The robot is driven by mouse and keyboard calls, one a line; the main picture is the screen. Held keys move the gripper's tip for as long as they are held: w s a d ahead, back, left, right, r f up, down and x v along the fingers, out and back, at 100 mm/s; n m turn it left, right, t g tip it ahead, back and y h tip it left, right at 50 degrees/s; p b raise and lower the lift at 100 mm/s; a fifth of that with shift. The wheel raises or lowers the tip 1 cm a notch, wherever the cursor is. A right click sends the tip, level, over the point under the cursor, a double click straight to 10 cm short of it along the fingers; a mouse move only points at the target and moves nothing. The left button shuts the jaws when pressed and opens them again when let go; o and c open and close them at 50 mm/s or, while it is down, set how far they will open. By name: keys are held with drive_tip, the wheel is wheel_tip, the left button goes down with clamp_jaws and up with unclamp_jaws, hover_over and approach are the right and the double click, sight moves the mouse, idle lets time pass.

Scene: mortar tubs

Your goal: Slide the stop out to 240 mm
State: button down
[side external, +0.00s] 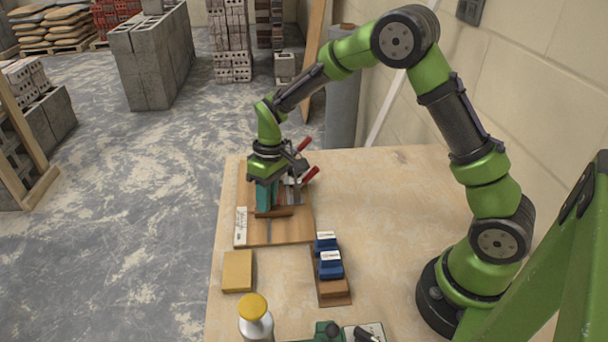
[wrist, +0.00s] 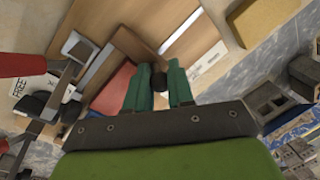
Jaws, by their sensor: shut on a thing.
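My gripper (side external: 267,205) is over the wooden board (side external: 290,236) at the table's far left. Its teal fingers (wrist: 160,88) are shut around a dark round knob (wrist: 158,77), which I take to be part of the stop. A wooden bar (side external: 275,212), likely the stop's body, lies across the board just below the fingers. The fingers hide part of the stop.
Two red-handled clamps (side external: 306,158) stand at the board's far right. A yellow block (side external: 238,271), a wooden holder with blue blocks (side external: 330,268) and a yellow-capped bottle (side external: 254,318) stand nearer. The table's middle right (side external: 375,205) is clear.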

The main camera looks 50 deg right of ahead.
drive_tip(key=s+a, duration=0.3)
drive_tip(key=shift+s+a+r, duration=0.1)
drive_tip(key=shift+a, duration=0.05)
drive_tip(key=c, duration=1)
unclamp_jaws()
drive_tip(key=d+r, duration=0.3)
drive_tip(key=r, duration=1.3)
drive_tip(key=shift+w+d+r, duration=0.15)
drive_tip(key=shift+w+r, duration=0.1)
drive_tip(key=shift+w, duration=0.05)
drive_tip(key=s+d+r+m+t, duration=0.1)
drive_tip(key=s+r+m+t, duration=0.1)
drive_tip(key=s, duration=0.7)
drive_tip(key=s+d+r+m+t, duration=0.1)
drive_tip(key=s+m+t, duration=0.3)
drive_tip(key=s, duration=0.5)
drive_tip(key=shift+d+r+t, duration=0.35)
drive_tip(key=shift+r+t, duration=0.15)
drive_tip(key=shift+t, duration=0.3)
